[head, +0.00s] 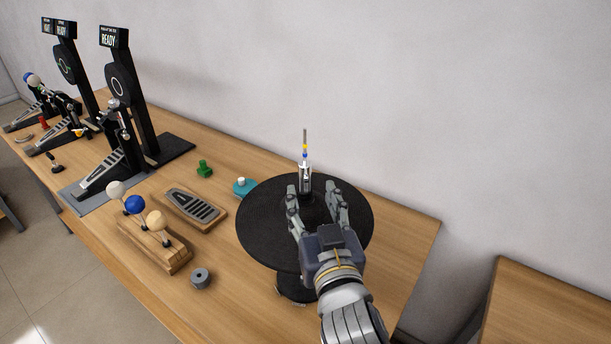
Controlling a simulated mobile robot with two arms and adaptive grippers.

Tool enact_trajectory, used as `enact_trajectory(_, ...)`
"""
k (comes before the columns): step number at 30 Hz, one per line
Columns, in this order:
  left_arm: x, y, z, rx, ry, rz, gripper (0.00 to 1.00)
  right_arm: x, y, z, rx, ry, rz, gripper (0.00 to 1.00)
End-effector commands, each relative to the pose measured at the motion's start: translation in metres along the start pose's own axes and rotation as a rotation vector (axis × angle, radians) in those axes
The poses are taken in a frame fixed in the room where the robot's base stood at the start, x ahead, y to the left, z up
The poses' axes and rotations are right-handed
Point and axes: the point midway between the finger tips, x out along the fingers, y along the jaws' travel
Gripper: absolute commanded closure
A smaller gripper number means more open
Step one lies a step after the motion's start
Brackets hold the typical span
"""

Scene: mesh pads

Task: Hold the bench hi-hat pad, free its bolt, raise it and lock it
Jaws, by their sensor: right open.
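The bench hi-hat pad (262,226) is a round black disc on a dark stand at the right part of the bench. A thin upright rod (305,140) with yellow and blue bands rises from its middle, with a silver clutch (305,174) low on it. The bolt itself is too small to make out. My right gripper (314,190) is open over the pad. Its fingers lie to either side of the clutch's lower part, and I cannot tell if they touch it. The hand hides the pad's near right part. My left gripper is not in view.
Left of the pad are a grey footboard (193,206) on wood, a wooden block with beaters (160,246), a grey ring (201,278), a teal piece (243,187) and a green piece (205,169). Pedals with READY displays (109,39) stand farther left. A wall runs behind.

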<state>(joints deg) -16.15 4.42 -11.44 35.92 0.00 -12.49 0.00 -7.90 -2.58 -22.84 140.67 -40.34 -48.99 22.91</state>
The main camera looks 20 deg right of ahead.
Motion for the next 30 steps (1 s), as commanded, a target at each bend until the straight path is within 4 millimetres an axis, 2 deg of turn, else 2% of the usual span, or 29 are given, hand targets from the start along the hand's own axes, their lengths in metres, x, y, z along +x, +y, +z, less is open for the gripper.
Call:
enact_trajectory(3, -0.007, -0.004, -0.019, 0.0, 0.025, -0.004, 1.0, 0.013, 0.0, -0.004, -0.003, 0.003, 0.001, 0.53)
enact_trajectory(5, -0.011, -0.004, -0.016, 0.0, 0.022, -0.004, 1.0, 0.022, 0.0, -0.004, -0.004, 0.003, 0.001, 0.53)
enact_trajectory(12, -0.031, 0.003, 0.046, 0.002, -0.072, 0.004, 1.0, 0.067, 0.0, -0.004, -0.004, 0.001, 0.001, 0.53)
enact_trajectory(14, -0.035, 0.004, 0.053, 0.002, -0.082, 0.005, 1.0, 0.076, 0.001, -0.004, -0.003, 0.0, 0.001, 0.53)
enact_trajectory(17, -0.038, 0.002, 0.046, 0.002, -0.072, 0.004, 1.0, 0.089, 0.0, -0.002, -0.002, -0.001, 0.0, 0.53)
enact_trajectory(21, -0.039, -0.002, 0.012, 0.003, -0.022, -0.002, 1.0, 0.1, 0.001, -0.001, -0.002, -0.001, 0.0, 0.53)
enact_trajectory(24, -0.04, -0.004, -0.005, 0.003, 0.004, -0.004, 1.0, 0.104, 0.001, 0.0, 0.0, -0.001, 0.0, 0.53)
enact_trajectory(26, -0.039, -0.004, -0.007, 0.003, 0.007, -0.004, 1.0, 0.104, 0.001, 0.0, 0.0, 0.0, 0.0, 0.53)
enact_trajectory(30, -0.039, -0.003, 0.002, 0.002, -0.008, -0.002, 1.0, 0.105, 0.001, 0.0, 0.0, -0.001, 0.0, 0.53)
